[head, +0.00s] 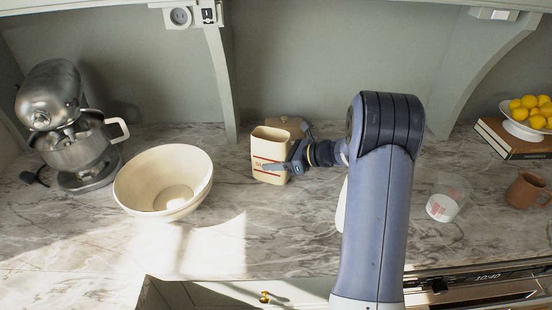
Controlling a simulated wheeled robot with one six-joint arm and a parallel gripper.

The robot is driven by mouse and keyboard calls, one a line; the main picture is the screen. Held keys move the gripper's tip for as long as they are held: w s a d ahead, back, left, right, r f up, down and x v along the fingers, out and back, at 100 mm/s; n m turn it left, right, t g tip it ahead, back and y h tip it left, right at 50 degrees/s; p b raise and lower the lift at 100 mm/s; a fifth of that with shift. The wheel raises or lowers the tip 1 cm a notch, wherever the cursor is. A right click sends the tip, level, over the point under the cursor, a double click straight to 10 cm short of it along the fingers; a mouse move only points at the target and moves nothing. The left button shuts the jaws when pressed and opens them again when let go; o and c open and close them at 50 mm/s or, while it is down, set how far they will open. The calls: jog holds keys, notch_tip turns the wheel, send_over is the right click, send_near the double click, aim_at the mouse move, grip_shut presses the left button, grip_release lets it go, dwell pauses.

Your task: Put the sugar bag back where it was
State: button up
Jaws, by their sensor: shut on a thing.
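A cream container with red lettering that starts "SU" (264,150) stands upright at the back of the marble counter; I take it for the sugar, though it looks like a rigid tin, not a bag. Its top looks open. My gripper (287,168) reaches in from the right and is shut on it, with a finger across its front. The far finger is hidden. I cannot tell whether the container rests on the counter or is held slightly above it. A tan lid or board (289,126) shows just behind it.
A large cream bowl (165,182) stands to the left, with a stand mixer (75,135) beyond it. The counter in front of the container is clear.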

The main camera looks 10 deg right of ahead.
jog(key=shift+f, duration=0.1)
jog(key=o, duration=1.4)
jog(key=shift+r, duration=0.2)
jog(key=b+v, duration=0.1)
jog(key=v, duration=1.1)
jog(key=shift+f, duration=0.1)
